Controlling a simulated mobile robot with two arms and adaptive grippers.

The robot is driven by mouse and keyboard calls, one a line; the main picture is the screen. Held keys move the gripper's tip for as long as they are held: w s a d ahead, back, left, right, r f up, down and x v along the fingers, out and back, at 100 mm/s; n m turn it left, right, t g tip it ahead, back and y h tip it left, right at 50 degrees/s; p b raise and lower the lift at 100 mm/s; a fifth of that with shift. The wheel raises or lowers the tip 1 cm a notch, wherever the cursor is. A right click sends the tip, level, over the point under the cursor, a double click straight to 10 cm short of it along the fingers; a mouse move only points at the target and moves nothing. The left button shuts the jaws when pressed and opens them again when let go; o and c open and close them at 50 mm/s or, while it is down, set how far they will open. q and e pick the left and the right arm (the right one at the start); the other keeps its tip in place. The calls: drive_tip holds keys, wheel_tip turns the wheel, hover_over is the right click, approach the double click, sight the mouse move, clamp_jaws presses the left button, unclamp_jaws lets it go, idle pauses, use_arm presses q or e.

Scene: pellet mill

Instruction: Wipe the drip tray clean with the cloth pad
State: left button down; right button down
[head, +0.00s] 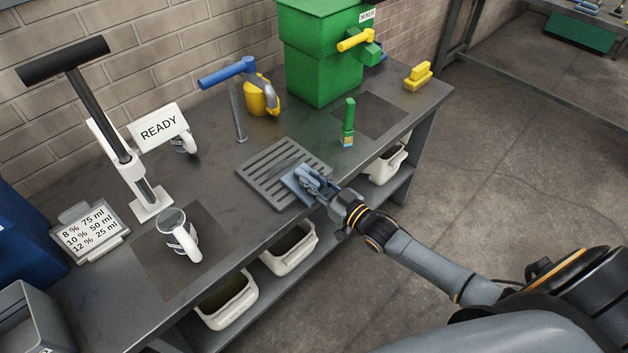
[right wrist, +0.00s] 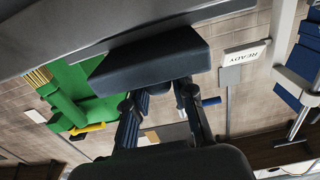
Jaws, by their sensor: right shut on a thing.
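The grey slatted drip tray (head: 262,181) lies on the bench below the blue-handled tap. A darker patch shows on its slats near the middle. My right gripper (head: 314,184) is at the tray's front right part, shut on the blue cloth pad (head: 296,184). The pad covers some slats and appears to rest on the tray; exact contact is hard to tell. In the right wrist view, which is upside down, the pad (right wrist: 150,58) is a dark block at the finger ends. My left gripper is not in view.
The blue-handled tap (head: 238,105) stands behind the tray, with a yellow jug (head: 260,96) beside it. A green-handled brush (head: 348,125) stands right of the tray. A green machine (head: 318,60) is at the back. White bins (head: 290,252) are below.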

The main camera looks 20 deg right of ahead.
drive_tip(key=shift+w+d+b, duration=0.2)
drive_tip(key=shift+w+d, duration=0.05)
drive_tip(key=shift+d, duration=0.35)
drive_tip(key=shift+w+d+b, duration=0.15)
drive_tip(key=shift+w+d, duration=0.05)
drive_tip(key=shift+d, duration=0.35)
drive_tip(key=shift+w+d+f+b, duration=0.1)
drive_tip(key=shift+w+d+b, duration=0.25)
drive_tip(key=shift+d, duration=0.35)
drive_tip(key=shift+w+d+f+b, duration=0.15)
drive_tip(key=shift+d+b, duration=0.25)
drive_tip(key=shift+d, duration=0.25)
drive_tip(key=shift+w+d+r, duration=0.2)
drive_tip(key=shift+w+d, duration=0.05)
drive_tip(key=shift+d, duration=0.45)
drive_tip(key=shift+a, duration=0.1)
drive_tip(key=shift+s+a+r, duration=0.1)
drive_tip(key=shift+s+a, duration=0.05)
drive_tip(key=shift+a, duration=0.15)
drive_tip(key=shift+s+a+p, duration=0.35)
drive_tip(key=shift+a+p, duration=0.15)
drive_tip(key=shift+a, duration=0.35)
drive_tip(key=shift+s+a+p, duration=0.3)
drive_tip(key=shift+a+p, duration=0.15)
drive_tip(key=shift+a, duration=0.4)
